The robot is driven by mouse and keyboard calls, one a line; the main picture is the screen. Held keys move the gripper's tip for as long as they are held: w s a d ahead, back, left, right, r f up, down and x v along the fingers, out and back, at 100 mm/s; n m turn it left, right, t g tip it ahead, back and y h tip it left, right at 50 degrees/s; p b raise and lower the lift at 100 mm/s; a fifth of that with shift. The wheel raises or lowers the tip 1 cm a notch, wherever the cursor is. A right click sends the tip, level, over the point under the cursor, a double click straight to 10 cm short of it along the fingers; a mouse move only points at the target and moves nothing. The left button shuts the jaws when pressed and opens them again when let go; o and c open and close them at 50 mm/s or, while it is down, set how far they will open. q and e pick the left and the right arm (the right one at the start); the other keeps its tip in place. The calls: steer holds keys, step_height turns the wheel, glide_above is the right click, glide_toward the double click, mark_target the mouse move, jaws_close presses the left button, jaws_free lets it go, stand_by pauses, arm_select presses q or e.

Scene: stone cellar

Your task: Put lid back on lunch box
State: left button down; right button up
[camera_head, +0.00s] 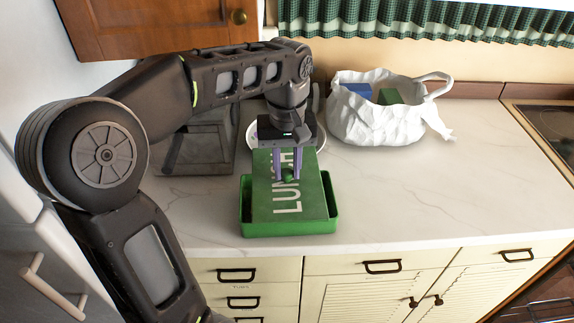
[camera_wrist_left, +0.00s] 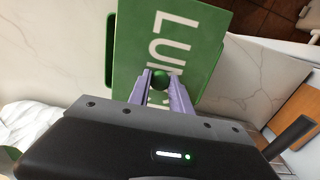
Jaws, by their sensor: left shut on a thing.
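The green lid (camera_head: 300,207) with white "LUNCH" lettering is over the green lunch box (camera_head: 290,229) near the counter's front edge. The lid looks slightly turned relative to the box, and the box rim shows at the front and right. My left gripper (camera_head: 287,178) is shut on the lid's round green knob. In the left wrist view, the purple fingers (camera_wrist_left: 160,84) hold the knob, with the lid (camera_wrist_left: 185,35) beyond and a strip of the box (camera_wrist_left: 109,50) at its left. I cannot tell whether the lid touches the box. My right gripper is not in view.
A white plate (camera_head: 254,137) lies behind the gripper. A grey appliance (camera_head: 195,150) stands at the left under my arm. A white bag (camera_head: 375,118) with blue and green things stands at the back. The counter's right side is clear up to the hob (camera_head: 548,125).

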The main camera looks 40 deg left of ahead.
arm_select(q)
steer(key=shift+f+b, duration=1.05)
steer(key=shift+f, duration=0.85)
steer(key=shift+f, duration=0.1)
stand_by(0.5)
stand_by(0.8)
steer(key=c, duration=1.1)
jaws_free()
steer(key=shift+o, duration=0.4)
steer(key=o, duration=0.4)
